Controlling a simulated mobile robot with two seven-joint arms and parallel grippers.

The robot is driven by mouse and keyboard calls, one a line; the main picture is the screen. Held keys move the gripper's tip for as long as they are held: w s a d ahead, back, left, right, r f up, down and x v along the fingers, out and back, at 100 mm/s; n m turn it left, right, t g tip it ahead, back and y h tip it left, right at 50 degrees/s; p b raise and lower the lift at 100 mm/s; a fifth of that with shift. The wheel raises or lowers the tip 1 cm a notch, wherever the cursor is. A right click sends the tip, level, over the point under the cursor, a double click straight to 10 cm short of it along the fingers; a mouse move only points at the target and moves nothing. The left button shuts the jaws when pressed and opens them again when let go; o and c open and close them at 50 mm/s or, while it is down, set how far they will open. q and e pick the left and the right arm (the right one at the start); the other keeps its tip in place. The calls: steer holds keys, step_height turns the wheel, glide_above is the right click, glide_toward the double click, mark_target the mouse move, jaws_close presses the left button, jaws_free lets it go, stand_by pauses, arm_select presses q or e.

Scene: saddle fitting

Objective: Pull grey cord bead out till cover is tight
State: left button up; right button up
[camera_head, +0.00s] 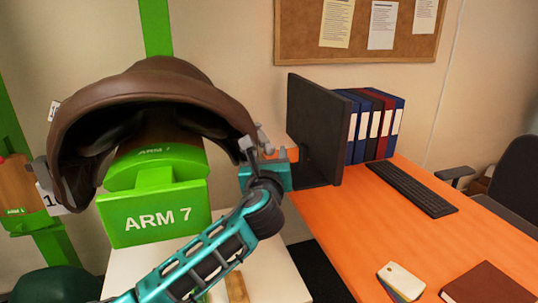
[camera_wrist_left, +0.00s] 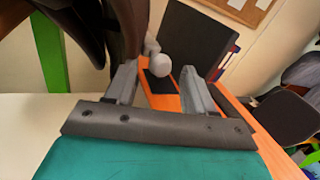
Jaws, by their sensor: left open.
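A brown saddle (camera_head: 150,90) sits over the green stand (camera_head: 153,212) marked ARM 7. Its dark brown edge (camera_wrist_left: 130,30) fills the upper left of the left wrist view. The grey cord bead (camera_wrist_left: 161,65) shows in the left wrist view as a round ball near the saddle's edge. My left gripper (camera_head: 263,152) is at the saddle's lower right end. In the left wrist view its two fingers (camera_wrist_left: 158,78) are open, with the bead in the gap and apart from both. The cord itself is mostly hidden. My right gripper is not in view.
An orange desk (camera_head: 440,245) on the right holds a black monitor (camera_head: 315,130), several binders (camera_head: 375,125) and a keyboard (camera_head: 410,188). The monitor stands close behind my left gripper. A white surface (camera_head: 275,270) lies below the stand. A dark chair (camera_head: 515,180) is at far right.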

arm_select(q)
steer(key=shift+w, duration=0.55)
steer(key=shift+c, duration=0.2)
jaws_close()
